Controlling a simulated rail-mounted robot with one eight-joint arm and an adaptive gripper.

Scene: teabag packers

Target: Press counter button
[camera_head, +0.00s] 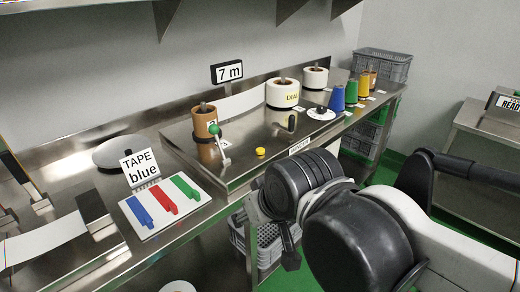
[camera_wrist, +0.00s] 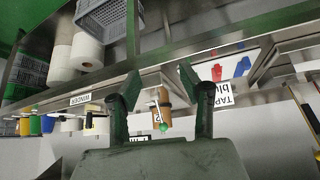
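A small round yellow button (camera_head: 260,151) sits on the steel counter top (camera_head: 238,165), near its front edge, right of a green-knobbed lever (camera_head: 215,131). I take it for the counter button. A black-framed sign reading "7 m" (camera_head: 227,71) stands behind it at the wall. My gripper (camera_wrist: 160,74) is open, with nothing between its fingers in the wrist view. In the head view it is mostly hidden by my arm, in front of the counter and apart from the button. The wrist picture is upside down, and I cannot make out the button there.
A brown spool (camera_head: 204,122) stands behind the lever, white rolls (camera_head: 283,93) further right. Left are a "TAPE blue" sign (camera_head: 140,167) and coloured tabs (camera_head: 162,200). Grey crates (camera_head: 268,242) stand below the counter. Bare counter surrounds the button.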

